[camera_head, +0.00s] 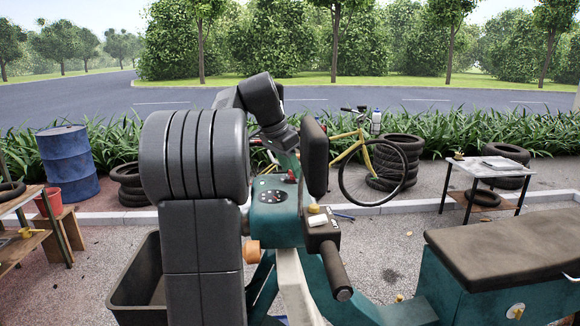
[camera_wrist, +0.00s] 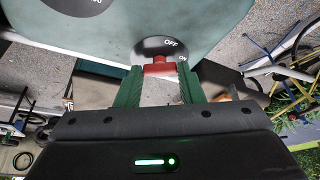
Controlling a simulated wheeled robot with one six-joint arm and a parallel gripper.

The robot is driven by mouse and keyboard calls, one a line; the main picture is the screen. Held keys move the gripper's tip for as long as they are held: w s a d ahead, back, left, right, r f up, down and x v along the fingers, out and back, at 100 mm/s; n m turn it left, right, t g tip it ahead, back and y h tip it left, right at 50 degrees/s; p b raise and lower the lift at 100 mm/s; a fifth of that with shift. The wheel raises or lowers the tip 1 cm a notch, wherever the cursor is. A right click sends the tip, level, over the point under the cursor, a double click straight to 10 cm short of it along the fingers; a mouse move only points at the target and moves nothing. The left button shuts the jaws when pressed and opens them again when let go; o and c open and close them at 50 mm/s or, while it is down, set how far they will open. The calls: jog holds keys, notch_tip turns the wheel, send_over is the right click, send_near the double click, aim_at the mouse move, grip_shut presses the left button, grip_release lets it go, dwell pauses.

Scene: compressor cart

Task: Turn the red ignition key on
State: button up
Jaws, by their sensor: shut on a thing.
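The red ignition key (camera_wrist: 158,69) shows in the wrist view in front of a round black dial (camera_wrist: 150,46) marked OFF and ON. The dial sits on a teal panel (camera_wrist: 150,14). My gripper (camera_wrist: 159,74) has its two green fingers on either side of the key and is shut on it. The OFF mark is just above the key and the ON mark is to its right. The key's exact angle is hard to tell.
A dark padded seat (camera_head: 510,245) on a teal base stands at the right. A black handle (camera_head: 335,272) sticks out near the cart. A dark open bin (camera_head: 135,280) is at the lower left. A blue barrel (camera_head: 67,165) and a yellow bicycle (camera_head: 365,150) stand farther back.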

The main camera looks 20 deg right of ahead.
dwell(0.5)
jog(key=o, duration=1)
jog(key=v, duration=1.4)
jog(key=shift+a+f, duration=0.1)
jog(key=x, duration=1.4)
